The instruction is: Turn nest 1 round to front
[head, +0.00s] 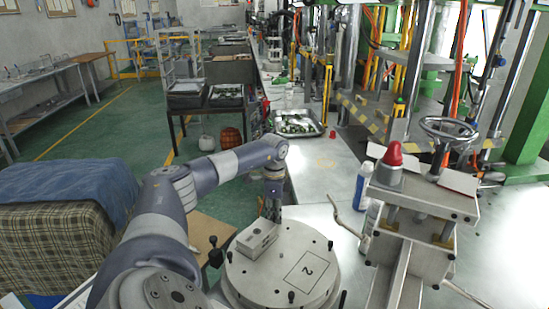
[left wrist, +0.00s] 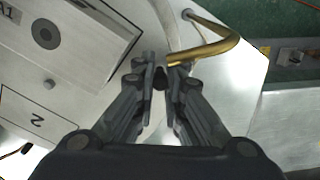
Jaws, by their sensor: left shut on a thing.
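A pale round turntable (head: 285,284) with black pegs around its rim fills the lower middle of the head view. A rectangle marked 2 (head: 307,271) is on its near right part. A metal block (head: 257,240) with a round hole sits on its far left part; the left wrist view shows this block (left wrist: 78,32) with an A1 label. My left gripper (head: 271,214) is at the turntable's far rim, beyond the block. In the left wrist view its fingers (left wrist: 160,76) are shut on a small black peg, mostly hidden between them. My right gripper is out of view.
A bent brass rod (left wrist: 205,50) stands close beside the left fingers. A press with a handwheel (head: 449,129) and red knob (head: 394,153) stands right. A blue-and-white bottle (head: 363,186) is on the metal bench. A tray of parts (head: 297,123) lies farther back.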

